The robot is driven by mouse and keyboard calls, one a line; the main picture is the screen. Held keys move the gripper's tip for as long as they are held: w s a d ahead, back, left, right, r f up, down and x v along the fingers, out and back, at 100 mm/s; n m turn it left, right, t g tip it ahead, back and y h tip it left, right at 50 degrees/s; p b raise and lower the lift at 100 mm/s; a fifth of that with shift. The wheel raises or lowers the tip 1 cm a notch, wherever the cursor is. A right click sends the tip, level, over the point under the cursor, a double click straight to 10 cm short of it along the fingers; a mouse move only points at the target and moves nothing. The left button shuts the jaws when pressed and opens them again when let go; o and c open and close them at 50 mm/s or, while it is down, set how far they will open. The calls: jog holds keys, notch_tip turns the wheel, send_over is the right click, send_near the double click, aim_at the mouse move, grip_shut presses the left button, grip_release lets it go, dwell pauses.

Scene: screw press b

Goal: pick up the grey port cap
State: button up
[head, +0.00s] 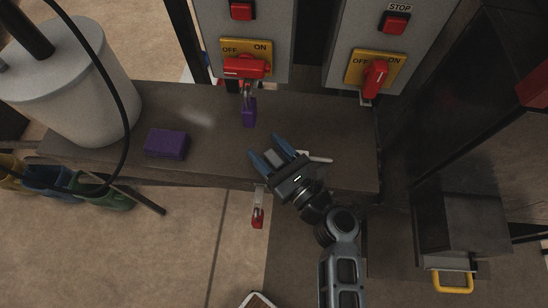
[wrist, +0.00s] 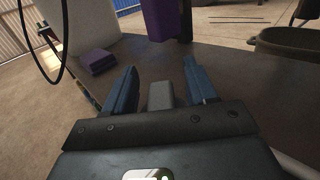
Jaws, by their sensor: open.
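The grey port cap (wrist: 160,96) shows in the wrist view as a small grey block between my two blue fingers. In the head view it is a small grey shape (head: 271,157) between the fingers, near the bench's front edge. My gripper (head: 265,147) is open, with one finger on each side of the cap. In the wrist view, my gripper (wrist: 160,68) shows a gap between each finger and the cap. The cap's near lower part is hidden behind the gripper body.
The dark bench (head: 205,122) holds a purple block (head: 166,143) at left and a grey cylinder (head: 75,90). A purple lock (head: 249,112) hangs below the left switch box (head: 241,30). A red padlock (head: 257,217) hangs at the front edge. A pale object (head: 319,157) lies right of my gripper.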

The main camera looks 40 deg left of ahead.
grip_shut()
dwell(0.5)
